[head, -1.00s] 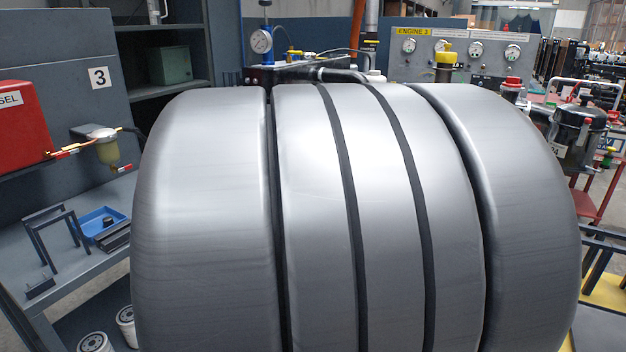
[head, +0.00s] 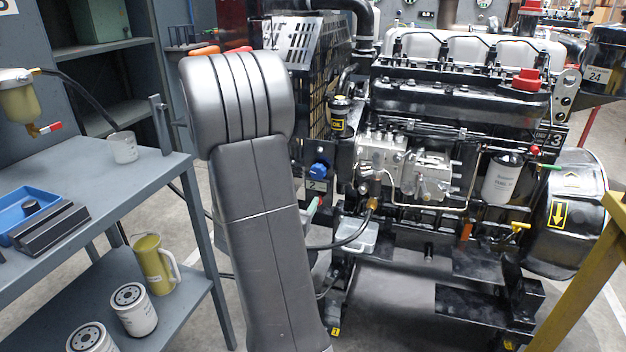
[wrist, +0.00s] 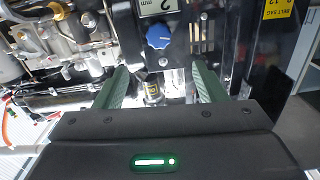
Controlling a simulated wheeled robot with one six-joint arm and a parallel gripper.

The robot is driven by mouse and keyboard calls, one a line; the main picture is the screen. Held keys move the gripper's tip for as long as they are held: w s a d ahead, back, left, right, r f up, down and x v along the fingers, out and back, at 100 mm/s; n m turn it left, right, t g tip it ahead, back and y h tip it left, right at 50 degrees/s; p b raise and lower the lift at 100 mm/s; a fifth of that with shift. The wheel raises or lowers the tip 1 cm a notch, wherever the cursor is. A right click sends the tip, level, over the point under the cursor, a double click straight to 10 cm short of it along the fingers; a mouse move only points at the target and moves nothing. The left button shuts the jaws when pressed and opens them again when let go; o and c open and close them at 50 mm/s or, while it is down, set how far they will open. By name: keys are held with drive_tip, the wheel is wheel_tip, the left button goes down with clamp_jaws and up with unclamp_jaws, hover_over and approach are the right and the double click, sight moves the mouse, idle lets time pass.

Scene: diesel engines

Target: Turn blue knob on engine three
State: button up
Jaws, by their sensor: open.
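The blue knob (head: 319,170) is on the left end of the black engine (head: 460,90), above a small plate marked 2. The engine carries a number 3 at its right. In the wrist view, where the plate's number looks upside down, the blue knob (wrist: 159,37) shows ahead of my gripper (wrist: 160,72). The two green fingers are apart with nothing between them. The knob is beyond the fingertips, roughly centred between them, and looks untouched. In the head view my arm hides most of the gripper.
A grey bench (head: 135,180) with a blue tray (head: 38,212) stands at the left. White filters and a yellow jug (head: 153,262) are on its lower shelf. A yellow frame (head: 575,290) stands at the right front.

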sight(317, 173)
drive_tip(key=b+x, duration=0.2)
drive_tip(key=x, duration=1.2)
drive_tip(key=shift+s+d+r, duration=0.1)
drive_tip(key=shift+r, duration=0.05)
drive_tip(key=c, duration=1)
